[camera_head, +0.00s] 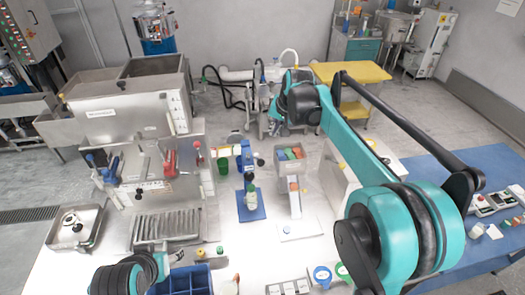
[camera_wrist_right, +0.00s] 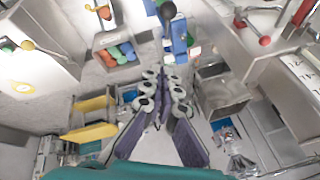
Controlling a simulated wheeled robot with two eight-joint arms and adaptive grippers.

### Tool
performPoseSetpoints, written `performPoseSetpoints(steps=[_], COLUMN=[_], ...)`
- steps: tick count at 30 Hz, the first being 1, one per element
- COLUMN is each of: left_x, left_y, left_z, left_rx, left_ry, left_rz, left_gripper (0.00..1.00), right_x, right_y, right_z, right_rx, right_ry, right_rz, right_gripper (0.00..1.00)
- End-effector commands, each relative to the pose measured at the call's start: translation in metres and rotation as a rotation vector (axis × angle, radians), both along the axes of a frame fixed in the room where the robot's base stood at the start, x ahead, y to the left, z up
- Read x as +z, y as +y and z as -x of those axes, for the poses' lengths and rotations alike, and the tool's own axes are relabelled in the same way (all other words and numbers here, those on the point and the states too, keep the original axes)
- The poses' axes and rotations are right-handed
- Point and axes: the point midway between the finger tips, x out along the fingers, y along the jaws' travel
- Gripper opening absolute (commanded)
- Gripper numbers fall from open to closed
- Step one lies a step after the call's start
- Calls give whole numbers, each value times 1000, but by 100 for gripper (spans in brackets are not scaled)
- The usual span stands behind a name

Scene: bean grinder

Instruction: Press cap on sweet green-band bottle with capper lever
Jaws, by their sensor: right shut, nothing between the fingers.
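The capper stands mid-table in the head view, with a blue upright (camera_head: 246,158) and a blue base plate (camera_head: 251,214). A small bottle with a pale body and green band (camera_head: 251,198) stands upright on that plate, under the capper head. I cannot make out its cap. The capper's blue body (camera_wrist_right: 179,38) and dark lever knob (camera_wrist_right: 168,11) show at the top of the right wrist view. My right gripper (camera_head: 278,127) is shut and empty, raised beyond the capper and apart from it; its fingers (camera_wrist_right: 162,80) are together. My left arm is at the lower left; its fingers are not clear.
A grey bin of coloured pieces (camera_head: 290,153) and a chute (camera_head: 295,203) stand right of the capper. A green cup (camera_head: 223,166) is on its left. A steel machine (camera_head: 130,105) fills the left. A blue crate (camera_head: 185,281) sits at the front edge.

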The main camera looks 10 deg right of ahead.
Motion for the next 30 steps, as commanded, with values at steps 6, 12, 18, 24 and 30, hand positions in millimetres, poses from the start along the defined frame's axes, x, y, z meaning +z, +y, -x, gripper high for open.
performPoseSetpoints(steps=[6, 12, 18, 24, 30], left_x=[0, 1, 3, 6, 11], left_y=[0, 0, 0, 0, 0], left_z=[0, 0, 0, 0, 0], left_rx=[0, 0, 0, 0, 0], left_ry=[0, 0, 0, 0, 0], left_rz=[0, 0, 0, 0, 0], left_gripper=[54, 54, 54, 54, 54], right_x=[0, -13, -48, -86, -103], right_y=[0, 2, 6, 11, 24], right_z=[0, -6, -23, -42, -24], right_rx=[1, 1, 3, 2, 3], right_ry=[0, 0, 0, -1, 0], right_rz=[0, 0, 1, 2, 1], right_gripper=[0, 0, 0, 0, 0])
